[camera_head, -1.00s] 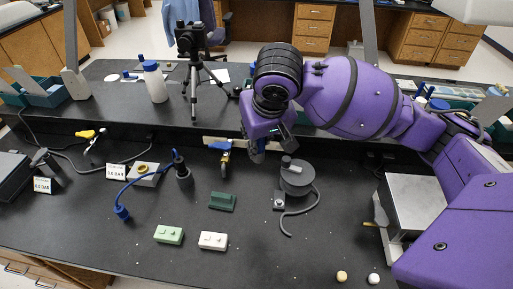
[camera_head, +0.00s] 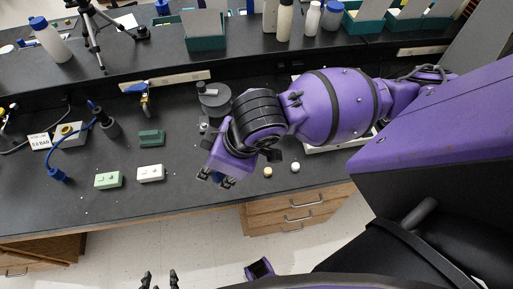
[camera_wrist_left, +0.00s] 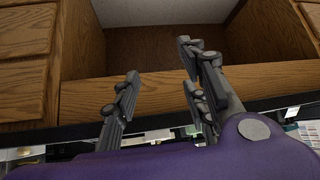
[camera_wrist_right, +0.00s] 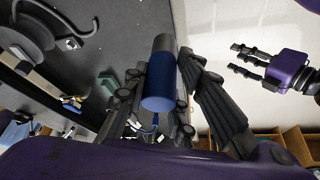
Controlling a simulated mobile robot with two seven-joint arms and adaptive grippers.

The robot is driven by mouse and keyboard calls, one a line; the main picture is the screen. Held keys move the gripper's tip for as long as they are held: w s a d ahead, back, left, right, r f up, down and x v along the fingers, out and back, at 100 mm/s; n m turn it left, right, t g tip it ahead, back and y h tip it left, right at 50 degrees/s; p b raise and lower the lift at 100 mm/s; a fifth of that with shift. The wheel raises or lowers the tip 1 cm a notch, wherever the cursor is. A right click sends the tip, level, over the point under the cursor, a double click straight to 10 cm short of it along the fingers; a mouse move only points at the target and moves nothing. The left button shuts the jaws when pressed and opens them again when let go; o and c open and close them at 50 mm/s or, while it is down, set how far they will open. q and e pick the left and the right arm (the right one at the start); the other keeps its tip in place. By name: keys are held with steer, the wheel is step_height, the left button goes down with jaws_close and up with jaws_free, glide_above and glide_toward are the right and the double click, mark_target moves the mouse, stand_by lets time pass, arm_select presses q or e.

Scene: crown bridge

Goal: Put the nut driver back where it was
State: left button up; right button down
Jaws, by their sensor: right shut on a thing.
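My right gripper (camera_head: 217,178) hangs over the front edge area of the black bench, to the right of the white block. In the right wrist view its fingers (camera_wrist_right: 160,100) are shut on a blue cylindrical handle (camera_wrist_right: 160,88) with a dark grey end, which I take to be the nut driver. The head view does not show the nut driver clearly; the gripper hides it. My left gripper (camera_head: 158,281) is at the bottom of the head view, in front of the bench. Its fingers (camera_wrist_left: 165,95) are apart and empty, facing wooden cabinetry.
On the bench (camera_head: 60,215) stand a round dark device (camera_head: 213,98), a dark green block (camera_head: 151,138), a light green block (camera_head: 108,180), a white block (camera_head: 150,173) and a blue-cabled box (camera_head: 70,134). Two small balls lie right of my right gripper. A raised shelf runs behind.

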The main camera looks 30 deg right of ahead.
steer(key=shift+n, duration=0.5)
steer(key=w+d+f+b, duration=0.2)
steer(key=f+b, duration=0.1)
steer(key=f, duration=0.1)
steer(key=w+d+f+b, duration=0.2)
steer(key=w+f, duration=0.1)
steer(key=f, duration=0.2)
steer(key=w+d+f+b, duration=0.3)
steer(key=f, duration=0.1)
steer(key=shift+w+f+b, duration=0.15)
steer(key=shift+f+b, duration=0.15)
steer(key=shift+b, duration=0.05)
arm_select(q)
steer(key=s+f, duration=0.3)
steer(key=f, duration=0.5)
steer(key=shift+a+f+g, duration=0.15)
steer(key=shift+a+g, duration=0.1)
steer(key=shift+g, duration=0.15)
steer(key=shift+s, duration=0.1)
arm_select(e)
steer(key=shift+f, duration=0.1)
steer(key=c, duration=1.5)
jaws_free()
steer(key=shift+o, duration=0.2)
